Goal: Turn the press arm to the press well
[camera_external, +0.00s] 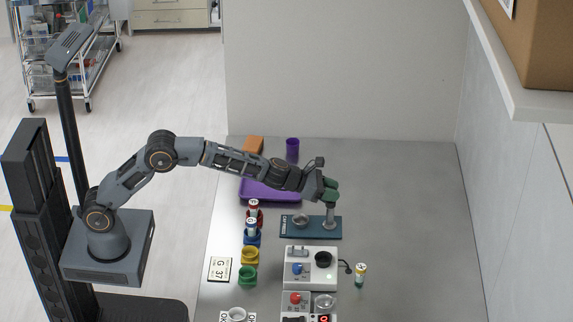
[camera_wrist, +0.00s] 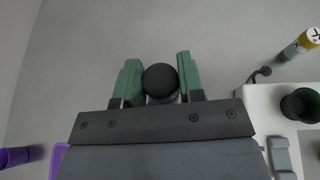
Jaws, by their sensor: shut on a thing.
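The press has a dark teal base plate (camera_external: 318,236) with lettering at its left end. The press well (camera_external: 301,219), a small silvery round cup, sits left of the middle of the plate. A grey post (camera_external: 330,217) stands toward the plate's right end. My gripper (camera_external: 331,189), with green fingers, is above that post and hides its top. In the wrist view a round black knob (camera_wrist: 160,81) sits between the two fingers, and my gripper is shut on it. I take it for the press arm's knob; the arm itself is mostly hidden under my gripper.
A white device (camera_external: 310,280) with a black socket stands in front of the press, a yellow-banded vial (camera_external: 360,275) to its right. Colored holders, including a yellow one (camera_external: 250,255), stand left. A purple tray (camera_external: 262,196) and purple cup (camera_external: 292,150) are behind. The right table is clear.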

